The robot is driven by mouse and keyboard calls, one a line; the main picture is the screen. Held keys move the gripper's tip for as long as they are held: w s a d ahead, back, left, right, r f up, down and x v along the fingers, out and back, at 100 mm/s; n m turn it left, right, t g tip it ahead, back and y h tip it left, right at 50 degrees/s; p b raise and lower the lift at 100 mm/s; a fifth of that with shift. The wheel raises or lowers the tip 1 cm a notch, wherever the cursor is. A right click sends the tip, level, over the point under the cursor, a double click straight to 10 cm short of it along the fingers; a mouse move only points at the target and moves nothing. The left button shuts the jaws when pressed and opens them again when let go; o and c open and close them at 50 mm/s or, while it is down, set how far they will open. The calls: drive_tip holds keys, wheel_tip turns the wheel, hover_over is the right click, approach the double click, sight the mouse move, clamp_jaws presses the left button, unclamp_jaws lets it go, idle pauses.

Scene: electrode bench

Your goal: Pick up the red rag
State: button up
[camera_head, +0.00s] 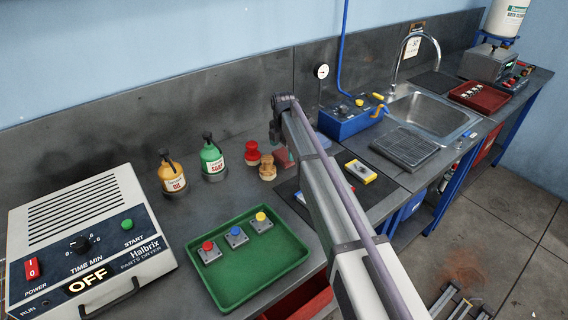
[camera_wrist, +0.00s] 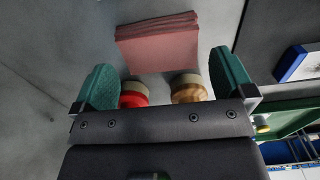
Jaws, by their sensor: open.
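The red rag (camera_wrist: 158,43) is a folded, dull red cloth lying flat on the grey bench, just past my fingertips in the wrist view. In the head view a small part of the red rag (camera_head: 281,159) shows beside my arm, which hides the rest. My gripper (camera_wrist: 165,72) has two green pads spread wide apart, with nothing held between them. The rag lies ahead of the gap and apart from the pads. In the head view my gripper (camera_head: 279,136) is mostly hidden by my own arm.
A red-topped brush (camera_head: 252,153) and a wooden-topped brush (camera_head: 267,168) stand left of the rag. Soap (camera_head: 212,158) and oil (camera_head: 172,174) bottles stand farther left. A green tray (camera_head: 243,283) is in front; a blue box (camera_head: 350,120) stands behind to the right.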

sight(284, 154)
wheel_tip(284, 154, down, 4)
drive_tip(key=shift+w+b, duration=0.1)
drive_tip(key=shift+b, duration=1.15)
drive_tip(key=shift+r, duration=0.25)
drive_tip(key=shift+c, duration=0.2)
drive_tip(key=c, duration=0.6)
drive_tip(key=shift+o, duration=0.2)
wheel_tip(284, 154, up, 10)
drive_tip(key=p, duration=1)
drive_tip(key=shift+p, duration=0.3)
